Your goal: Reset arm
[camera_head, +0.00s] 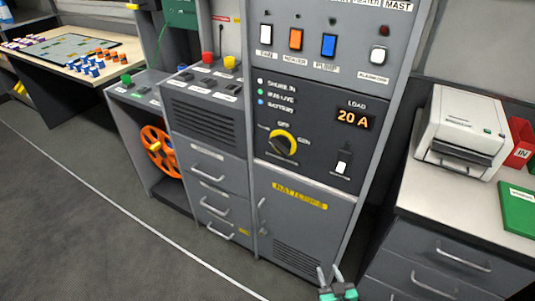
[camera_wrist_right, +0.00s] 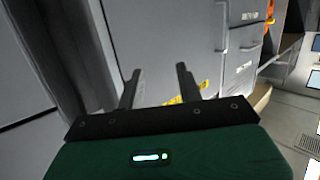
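My right gripper (camera_head: 329,274) shows at the bottom of the head view, low in front of the grey battery cabinet (camera_head: 290,225). Its two fingers stand apart with nothing between them. In the right wrist view the same gripper (camera_wrist_right: 156,85) has its fingers spread and empty, with grey cabinet fronts beyond. It appears to touch nothing. My left gripper is in neither view.
At right, a counter carries a white printer (camera_head: 462,132) and green folder (camera_head: 518,208). At left are an orange reel (camera_head: 158,150) and map table (camera_head: 70,50). Open floor (camera_head: 90,230) lies at left.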

